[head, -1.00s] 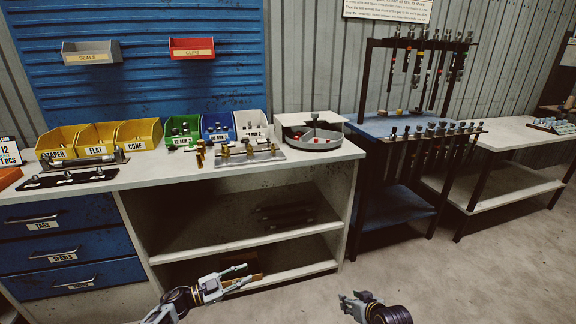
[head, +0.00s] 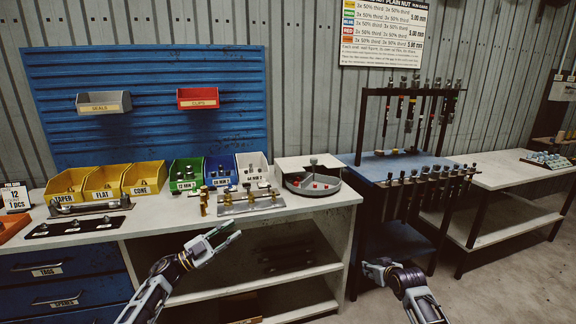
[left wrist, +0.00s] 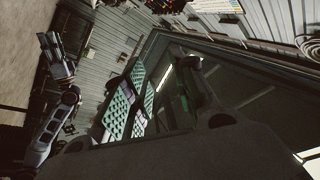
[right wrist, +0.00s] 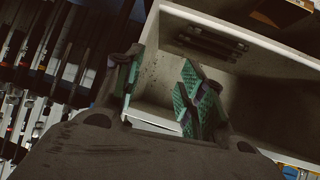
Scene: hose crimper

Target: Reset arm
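My left gripper (head: 226,239) is raised in front of the workbench, below its front edge, in the head view. Its fingers are apart with nothing between them; their green pads show in the left wrist view (left wrist: 160,100). My right gripper (head: 372,266) is in front of the bench's right end and the blue-shelved rack. In the right wrist view (right wrist: 158,88) its green-padded fingers are apart and empty. Neither gripper touches anything that I can see.
The workbench (head: 320,215) carries yellow bins (head: 103,184), a metal fixture (head: 250,205) and a round grey tray (head: 313,188). Open shelves are below. A rack (head: 400,167) with hanging tools stands at right. The floor at right (head: 510,285) is clear.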

